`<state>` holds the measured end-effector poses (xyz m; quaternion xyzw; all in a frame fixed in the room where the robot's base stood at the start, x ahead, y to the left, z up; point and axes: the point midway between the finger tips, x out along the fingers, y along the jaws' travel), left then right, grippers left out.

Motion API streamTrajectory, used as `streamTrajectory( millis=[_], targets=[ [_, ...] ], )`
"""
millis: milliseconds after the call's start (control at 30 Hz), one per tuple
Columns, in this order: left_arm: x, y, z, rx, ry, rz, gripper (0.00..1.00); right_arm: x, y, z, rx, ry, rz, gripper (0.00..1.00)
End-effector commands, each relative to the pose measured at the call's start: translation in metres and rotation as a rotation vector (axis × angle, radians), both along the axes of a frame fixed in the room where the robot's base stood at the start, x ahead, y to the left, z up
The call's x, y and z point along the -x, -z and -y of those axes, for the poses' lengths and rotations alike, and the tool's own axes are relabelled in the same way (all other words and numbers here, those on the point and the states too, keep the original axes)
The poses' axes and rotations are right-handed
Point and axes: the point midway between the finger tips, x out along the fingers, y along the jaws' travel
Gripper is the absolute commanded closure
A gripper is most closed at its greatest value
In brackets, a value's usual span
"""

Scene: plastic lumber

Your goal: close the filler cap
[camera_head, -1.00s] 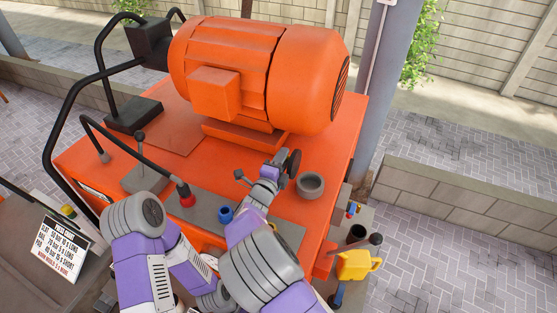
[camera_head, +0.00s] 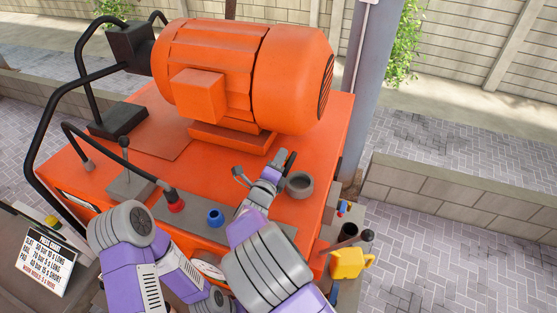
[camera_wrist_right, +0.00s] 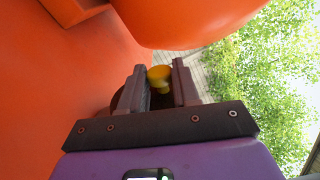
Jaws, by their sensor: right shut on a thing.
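The grey round filler neck (camera_head: 299,185) stands open on the orange machine's top in the head view. The filler cap (camera_head: 290,163) is a dark disc, tipped up nearly edge-on just behind the neck. My right gripper (camera_head: 276,168) is at the cap, to the left of the neck, and shut on it. In the right wrist view, a yellow knob (camera_wrist_right: 159,76) shows between the fingers of the right gripper (camera_wrist_right: 160,88), with a dark rounded edge behind the left finger. The fingers hide part of the cap. My left arm shows at lower left, but its gripper is out of sight.
A big orange motor (camera_head: 240,80) stands behind the neck. A red-based hose end (camera_head: 174,203) and a blue ring (camera_head: 215,217) lie to the left. A yellow can (camera_head: 350,263) stands at lower right. Black pipes rise at the left.

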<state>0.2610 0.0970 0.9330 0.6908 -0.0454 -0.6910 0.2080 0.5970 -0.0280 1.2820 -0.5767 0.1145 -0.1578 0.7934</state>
Motion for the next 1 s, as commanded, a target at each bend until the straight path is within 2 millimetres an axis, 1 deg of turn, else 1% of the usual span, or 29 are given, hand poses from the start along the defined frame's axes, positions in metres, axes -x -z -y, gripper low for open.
streamTrajectory(
  millis=[100,133,267,300,533,633,767,900,1000],
  targets=[
    [0.000,0.000,0.000,0.000,0.000,0.000,0.56,0.000,0.001,0.000,0.001,0.000,-0.004,1.00],
    [0.000,0.000,0.000,0.000,0.000,0.000,0.56,0.000,0.001,0.000,0.001,0.000,-0.004,0.66],
    [0.000,0.000,0.000,0.000,0.000,0.000,0.56,0.000,0.001,0.000,0.001,0.000,-0.003,0.46],
    [0.000,0.000,0.000,0.000,0.000,0.000,0.56,0.000,0.001,0.000,0.001,0.000,-0.003,0.45],
    [0.000,0.000,0.000,0.000,0.000,0.000,0.56,0.000,0.000,0.000,0.001,0.000,-0.002,0.45],
    [0.000,0.001,0.000,0.000,0.000,0.000,0.56,0.005,0.000,-0.003,0.001,-0.001,-0.001,0.45],
    [0.000,0.005,0.000,0.000,0.000,0.000,0.56,0.022,0.001,-0.010,-0.001,-0.003,-0.002,0.45],
    [0.000,0.008,0.000,0.000,0.000,0.000,0.56,0.045,0.001,-0.019,0.000,-0.003,-0.002,0.45],
    [0.000,0.010,0.000,0.000,0.000,0.000,0.56,0.058,0.001,-0.025,0.000,-0.002,-0.002,0.45]
  ],
)
